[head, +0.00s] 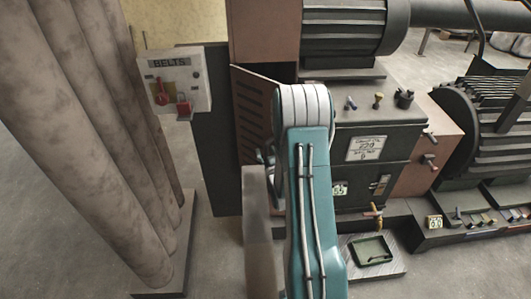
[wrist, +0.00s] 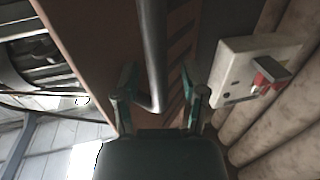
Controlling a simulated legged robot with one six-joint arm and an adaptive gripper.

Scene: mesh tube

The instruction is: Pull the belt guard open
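The belt guard (head: 252,108) is a brown slotted panel left of my teal arm in the head view. It stands at an angle to the machine, and my arm hides part of it. In the wrist view the guard (wrist: 88,45) fills the upper middle, with a grey bar handle (wrist: 152,50) running down it and bending at its lower end. My gripper (wrist: 158,82) has its two fingers apart, one on each side of the handle. I see gaps between the fingers and the bar. In the head view the gripper is mostly hidden behind my arm.
A white panel labelled BELTS (head: 177,82) with a red lever and red lock is left of the guard. Thick brown columns (head: 95,130) stand farther left. A dark machine cabinet (head: 365,150) and motor (head: 345,25) are to the right. Grey floor shows between columns and machine.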

